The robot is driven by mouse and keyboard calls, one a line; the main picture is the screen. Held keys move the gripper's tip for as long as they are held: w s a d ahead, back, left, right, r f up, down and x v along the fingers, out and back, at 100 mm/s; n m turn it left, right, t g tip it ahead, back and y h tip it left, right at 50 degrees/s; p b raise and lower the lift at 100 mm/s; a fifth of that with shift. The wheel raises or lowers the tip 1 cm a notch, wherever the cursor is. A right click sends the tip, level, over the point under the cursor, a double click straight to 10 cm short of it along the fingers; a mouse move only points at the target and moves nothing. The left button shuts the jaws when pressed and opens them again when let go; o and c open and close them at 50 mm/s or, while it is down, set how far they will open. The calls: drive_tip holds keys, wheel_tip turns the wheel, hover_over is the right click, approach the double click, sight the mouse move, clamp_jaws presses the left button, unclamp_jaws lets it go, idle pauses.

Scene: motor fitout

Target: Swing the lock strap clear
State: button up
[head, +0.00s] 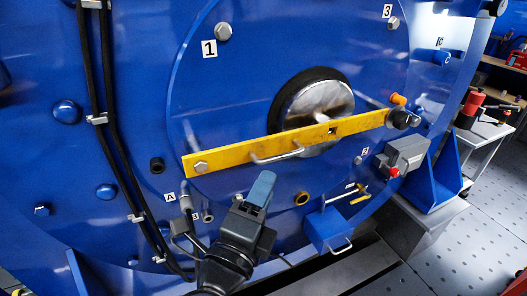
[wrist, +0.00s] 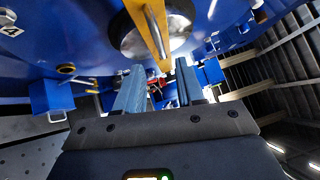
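The yellow lock strap (head: 232,154) lies across the round blue motor face (head: 250,70), sloping up to the right and passing in front of the silver shaft end (head: 318,100). A bolt head (head: 201,167) sits at its left end, and a black knob (head: 402,119) is at its right end. A pale bar handle (head: 275,157) stands out from its middle. My gripper (head: 262,187) is below the strap, apart from it. In the wrist view its two fingers (wrist: 160,68) are spread with nothing held, and the strap (wrist: 154,32) shows above them.
Black cables (head: 103,110) run down the left of the face. An orange plug (head: 398,99) is near the knob. A grey box with a red button (head: 404,154) and a blue holder (head: 330,226) sit at lower right. A side table (head: 485,130) stands beyond open floor (head: 470,240).

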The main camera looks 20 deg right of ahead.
drive_tip(key=x, duration=0.8)
drive_tip(key=shift+c, duration=0.4)
drive_tip(key=shift+a, duration=0.1)
clamp_jaws()
drive_tip(key=shift+s, duration=0.1)
